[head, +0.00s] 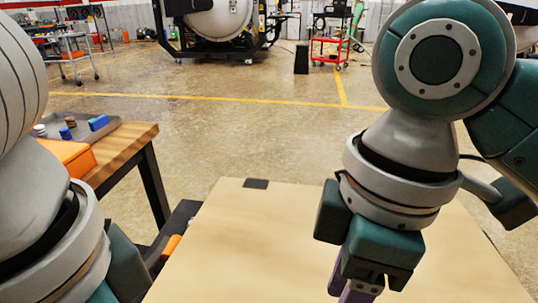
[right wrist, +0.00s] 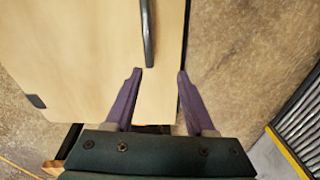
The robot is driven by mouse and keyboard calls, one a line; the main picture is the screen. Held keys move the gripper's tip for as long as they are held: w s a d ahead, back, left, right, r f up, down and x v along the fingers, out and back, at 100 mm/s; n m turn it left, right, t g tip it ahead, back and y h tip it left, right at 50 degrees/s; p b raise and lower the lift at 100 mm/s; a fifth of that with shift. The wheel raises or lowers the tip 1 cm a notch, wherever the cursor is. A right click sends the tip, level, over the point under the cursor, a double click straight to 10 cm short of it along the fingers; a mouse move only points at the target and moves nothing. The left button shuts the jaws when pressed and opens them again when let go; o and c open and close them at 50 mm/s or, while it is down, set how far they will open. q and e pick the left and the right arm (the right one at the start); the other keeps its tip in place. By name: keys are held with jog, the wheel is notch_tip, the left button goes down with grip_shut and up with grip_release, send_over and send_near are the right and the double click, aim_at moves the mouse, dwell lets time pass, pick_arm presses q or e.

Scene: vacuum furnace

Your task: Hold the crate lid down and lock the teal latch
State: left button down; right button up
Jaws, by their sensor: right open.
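A broad tan panel (head: 265,235), which looks like the crate lid, fills the lower middle of the head view. The right wrist view shows a pale panel (right wrist: 70,45) with a curved grey metal handle (right wrist: 149,35). My right gripper (right wrist: 157,72) is open and empty, its purple fingers pointing toward the handle's near end, the right finger at the panel's edge. In the head view the right gripper (head: 358,290) hangs over the panel, its fingertips cut off by the frame. My left gripper (head: 122,268) is at the lower left, fingers out of frame. I see no teal latch.
A dark fitting (head: 255,184) sits at the panel's far edge. On the left, a wooden table (head: 128,150) carries an orange object (head: 68,156) and a grey tray (head: 82,131) with small items. Open floor (head: 240,130) lies beyond the panel. A red cart (head: 328,50) stands far back.

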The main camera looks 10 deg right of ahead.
jog(key=shift+n+g+h, duration=0.3)
jog(key=shift+n+h, duration=0.2)
jog(key=shift+n, duration=0.1)
jog(key=f, duration=0.3)
jog(key=d+f, duration=0.1)
jog(key=f, duration=0.6)
jog(key=shift+w+d, duration=0.15)
jog(key=shift+w, duration=0.25)
grip_shut()
pick_arm(q)
jog(key=shift+f, duration=0.1)
dwell(0.7)
jog(key=shift+f+b, duration=0.2)
jog(key=shift+b, duration=0.1)
pick_arm(e)
jog(key=shift+f, duration=0.4)
